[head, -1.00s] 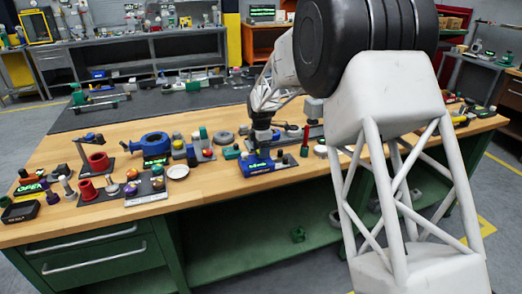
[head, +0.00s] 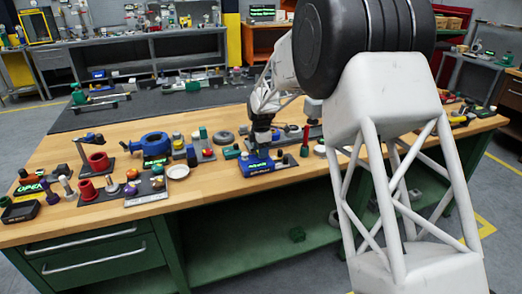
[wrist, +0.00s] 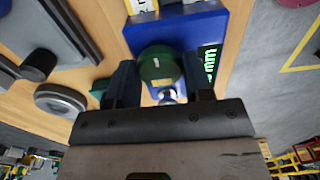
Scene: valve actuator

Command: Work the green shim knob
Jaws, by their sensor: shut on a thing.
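The green shim knob (wrist: 160,68) is a round dark green knob on the blue actuator block (wrist: 185,35), seen close in the wrist view. My gripper (wrist: 160,85) has a finger on each side of the knob and is shut on it. In the head view the blue block (head: 255,168) stands near the front edge of the bench, with my gripper (head: 262,148) above it. The knob itself is hidden there behind my gripper. A green lit display (wrist: 210,62) on the block is partly covered by a finger.
A red upright post (head: 305,140) stands to the right of the block. A white dish (head: 177,171), a blue round valve body (head: 157,143) and several coloured knobs lie to the left on the wooden bench (head: 215,185). Bare wood lies along the front edge.

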